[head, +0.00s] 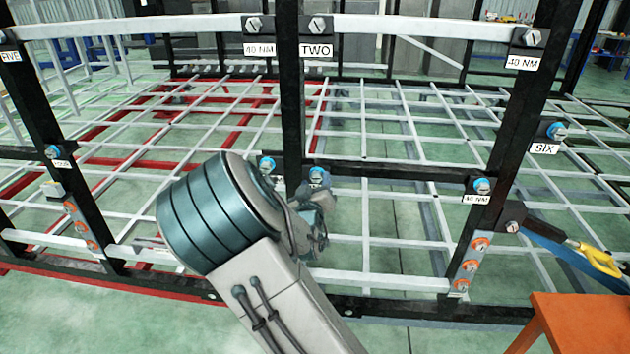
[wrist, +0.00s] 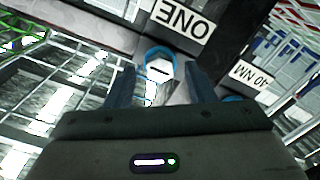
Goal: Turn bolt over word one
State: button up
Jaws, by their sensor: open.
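In the wrist view, a word plate reading ONE (wrist: 182,18) shows upside down on a dark post. The bolt (wrist: 158,68) beside it has a pale slotted head and a blue ring. My gripper (wrist: 160,72) is open, with one finger on each side of the bolt head. I cannot tell whether the fingers touch it. In the head view, the blue-ringed bolt (head: 317,175) shows on the right of the middle post, just above my gripper (head: 318,198). My arm hides the plate ONE there, and the fingers are hard to make out.
A second blue bolt (head: 267,165) sits left of the middle post; its 40 NM plate (wrist: 252,77) shows in the wrist view. Plates TWO (head: 316,50) and SIX (head: 545,149) mark other bolts. Black posts and white bars surround my gripper. An orange table (head: 580,322) stands at front right.

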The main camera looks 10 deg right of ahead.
jog(key=shift+w+d, duration=0.1)
jog(key=shift+w, duration=0.35)
jog(key=shift+c, duration=0.3)
jog(key=c, duration=0.9)
jog(key=shift+c, duration=0.2)
jog(key=shift+f+b, duration=0.1)
jog(key=shift+b, duration=0.3)
